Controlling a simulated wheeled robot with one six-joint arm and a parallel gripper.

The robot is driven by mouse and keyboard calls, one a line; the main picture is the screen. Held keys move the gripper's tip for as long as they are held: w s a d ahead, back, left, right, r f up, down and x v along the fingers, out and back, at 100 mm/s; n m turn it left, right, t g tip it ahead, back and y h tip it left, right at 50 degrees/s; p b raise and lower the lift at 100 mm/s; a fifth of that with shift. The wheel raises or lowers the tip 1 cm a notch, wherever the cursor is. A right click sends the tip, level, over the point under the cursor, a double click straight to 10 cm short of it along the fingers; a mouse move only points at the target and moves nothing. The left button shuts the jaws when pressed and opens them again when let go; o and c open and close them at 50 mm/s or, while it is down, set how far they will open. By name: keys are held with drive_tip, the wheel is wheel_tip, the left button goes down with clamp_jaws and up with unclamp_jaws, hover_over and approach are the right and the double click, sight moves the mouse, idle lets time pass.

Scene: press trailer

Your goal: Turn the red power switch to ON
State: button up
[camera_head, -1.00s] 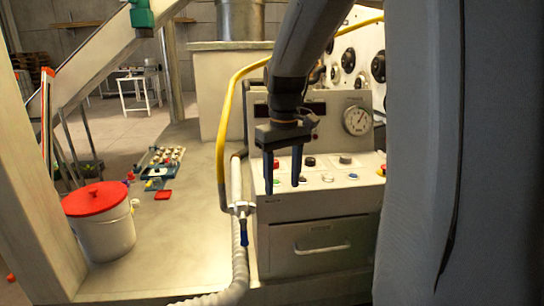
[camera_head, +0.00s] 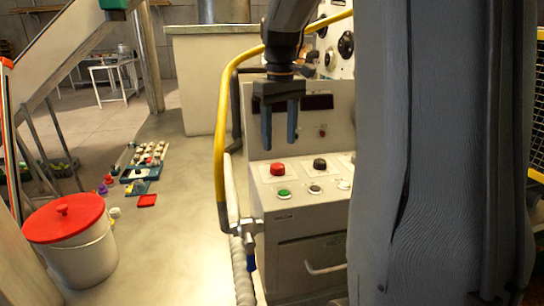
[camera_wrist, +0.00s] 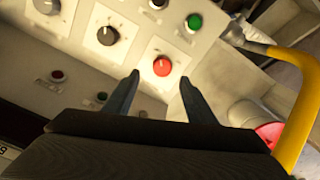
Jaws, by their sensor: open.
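The red power switch (camera_head: 277,169) is a round knob on a white plate, on the sloping top of the beige control panel (camera_head: 262,195). In the wrist view the red switch (camera_wrist: 162,66) shows a small mark near its rim. I cannot read its ON or OFF position. My gripper (camera_head: 280,143) is open and empty, its two dark fingers pointing down at the panel. In the wrist view the fingertips (camera_wrist: 159,79) stand on either side of the red switch, a little short of it. They look apart from it.
A black knob (camera_head: 320,164) sits right of the red switch, with a green button (camera_head: 284,193) in front. A white bucket with a red lid (camera_head: 65,218) stands at lower left.

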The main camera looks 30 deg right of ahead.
sight(277, 166)
drive_tip(key=f, duration=0.2)
drive_tip(key=f+p, duration=0.1)
drive_tip(key=f, duration=0.4)
drive_tip(key=shift+a+f, duration=0.1)
drive_tip(key=shift+a, duration=0.15)
drive_tip(key=c, duration=1)
drive_tip(key=shift+c, duration=0.2)
